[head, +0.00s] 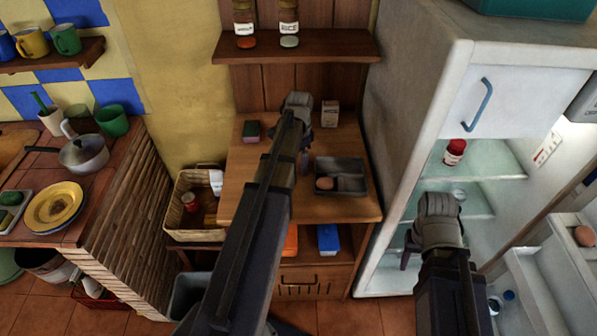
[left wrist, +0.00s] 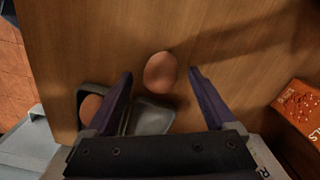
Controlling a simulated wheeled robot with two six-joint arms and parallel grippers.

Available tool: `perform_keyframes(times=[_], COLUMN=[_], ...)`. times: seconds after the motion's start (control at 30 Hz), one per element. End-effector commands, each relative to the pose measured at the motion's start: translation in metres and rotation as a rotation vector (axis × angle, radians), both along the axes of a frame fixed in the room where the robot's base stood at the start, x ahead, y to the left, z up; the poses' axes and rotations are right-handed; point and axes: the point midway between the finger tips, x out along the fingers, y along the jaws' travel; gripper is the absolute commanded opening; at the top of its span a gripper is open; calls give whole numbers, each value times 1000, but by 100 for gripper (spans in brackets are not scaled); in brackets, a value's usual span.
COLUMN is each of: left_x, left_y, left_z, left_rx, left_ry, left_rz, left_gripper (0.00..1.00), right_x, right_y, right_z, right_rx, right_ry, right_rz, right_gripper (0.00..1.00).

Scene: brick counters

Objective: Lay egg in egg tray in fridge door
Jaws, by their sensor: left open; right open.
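A brown egg (left wrist: 160,72) lies on the wooden table top. In the left wrist view it appears between the spread fingers of my left gripper (left wrist: 160,86), which is open and empty. My arm hides this egg in the head view. A second egg (head: 325,183) sits in a grey divided tray (head: 352,164) on the table; it also shows beside a finger in the left wrist view (left wrist: 92,108). A third egg (head: 584,236) sits in a holder on the open fridge door (head: 541,277). My right gripper (head: 411,250) is open in front of the fridge, its fingers partly hidden.
The fridge (head: 413,125) stands open right of the table (head: 247,186), with a red-capped jar (head: 454,152) on a shelf. A small box (head: 330,113) and a dark green-red block (head: 251,131) are at the table's back. A shelf with jars (head: 289,27) hangs above. A basket (head: 183,219) stands left.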

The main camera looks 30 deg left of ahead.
Motion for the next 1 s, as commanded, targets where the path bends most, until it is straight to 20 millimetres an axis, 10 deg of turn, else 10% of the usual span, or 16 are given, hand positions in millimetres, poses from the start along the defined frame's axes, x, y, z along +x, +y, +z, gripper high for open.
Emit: perform_keyframes(times=[0.3,0.83,1.0], left_x=[0,0,0], left_y=[0,0,0], left_z=[-5,-6,-6], left_rx=[0,0,0], left_ry=[0,0,0], left_rz=[1,1,1], left_gripper=[88,28,27], right_x=[0,0,0], right_y=[0,0,0], right_z=[-6,-6,-6], right_rx=[0,0,0], right_ry=[0,0,0], right_rz=[0,0,0], right_gripper=[50,50,50])
